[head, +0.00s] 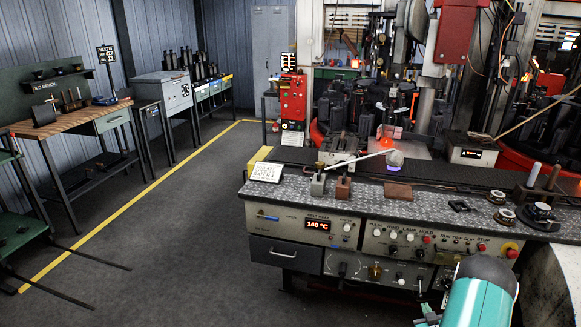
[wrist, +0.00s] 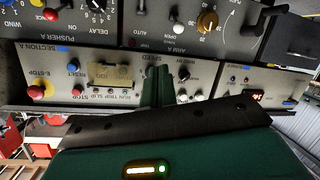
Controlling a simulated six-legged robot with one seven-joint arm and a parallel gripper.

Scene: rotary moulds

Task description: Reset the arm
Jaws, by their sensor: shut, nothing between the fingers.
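My gripper (wrist: 157,72) shows in the wrist view as two dark green fingers pressed together, with nothing between them. They point at the front of the control bench (wrist: 120,97), which appears rotated in this view. In the head view a teal and dark grey link of my arm is at the lower right, in front of the bench (head: 293,222). My fingertips cannot be made out in the head view.
The bench front carries knobs, buttons and a lit 140 °C display (head: 318,225). A wooden workbench (head: 70,125) stands at left. Grey floor (head: 190,240) between is clear.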

